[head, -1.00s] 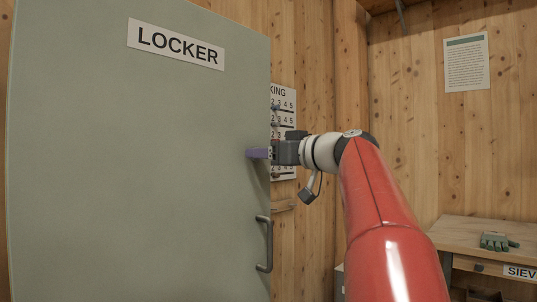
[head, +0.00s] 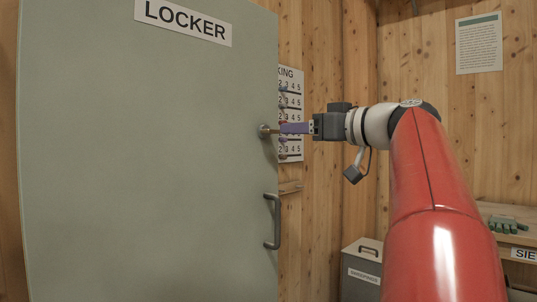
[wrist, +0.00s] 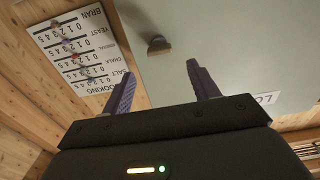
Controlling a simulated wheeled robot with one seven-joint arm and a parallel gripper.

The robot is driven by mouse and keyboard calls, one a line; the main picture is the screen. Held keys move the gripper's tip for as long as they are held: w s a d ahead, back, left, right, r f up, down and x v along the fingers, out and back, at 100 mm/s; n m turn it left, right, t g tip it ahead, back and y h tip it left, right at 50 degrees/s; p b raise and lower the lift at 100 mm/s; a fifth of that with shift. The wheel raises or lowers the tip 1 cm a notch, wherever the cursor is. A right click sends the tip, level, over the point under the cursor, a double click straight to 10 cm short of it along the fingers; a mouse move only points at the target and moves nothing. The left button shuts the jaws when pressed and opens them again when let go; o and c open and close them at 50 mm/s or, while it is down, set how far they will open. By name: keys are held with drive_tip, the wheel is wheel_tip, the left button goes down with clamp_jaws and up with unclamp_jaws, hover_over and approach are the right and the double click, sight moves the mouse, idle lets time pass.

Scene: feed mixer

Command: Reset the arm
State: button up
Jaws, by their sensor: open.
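My gripper (head: 295,128) is at the right edge of the locker door, with its purple fingers pointing left toward the door. In the wrist view the two purple fingers (wrist: 163,92) stand apart with nothing between them. The grey-green locker door (head: 140,150) is upright, with a LOCKER label near its top. A small round knob (head: 264,131) on the door is just left of the fingertips; it also shows in the wrist view (wrist: 158,45), beyond the fingers and apart from them.
A dark bar handle (head: 272,222) is lower on the door. A board with numbered rows (head: 291,75) hangs on the wooden wall behind my gripper. A grey bin (head: 361,272) stands below.

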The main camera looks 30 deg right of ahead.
drive_tip(key=shift+f, duration=0.1)
drive_tip(key=s+a+f+m+g+h+p, duration=0.1)
drive_tip(key=a+f+m+g, duration=0.15)
drive_tip(key=a+f, duration=0.5)
drive_tip(key=s+a+f+m+g+h, duration=0.1)
drive_tip(key=a+f+m+g, duration=0.3)
drive_tip(key=f, duration=0.7)
drive_tip(key=s+a+f+g+h, duration=0.1)
drive_tip(key=s+a+f, duration=0.1)
drive_tip(key=s+f, duration=0.3)
drive_tip(key=s+a+f+n+g+h+p, duration=0.1)
drive_tip(key=s+f, duration=0.5)
drive_tip(key=f, duration=0.6)
drive_tip(key=s+a+f+n+g+h, duration=0.1)
drive_tip(key=s+a+f+g+h, duration=0.1)
drive_tip(key=s+a+f, duration=0.2)
wheel_tip(320, 180, down, 5)
drive_tip(key=shift+s+r+g, duration=0.15)
drive_tip(key=shift+s+g, duration=0.2)
drive_tip(key=shift+s, duration=0.6)
drive_tip(key=shift+s+d+f, duration=0.1)
drive_tip(key=shift+f, duration=0.15)
drive_tip(key=shift+c, duration=0.3)
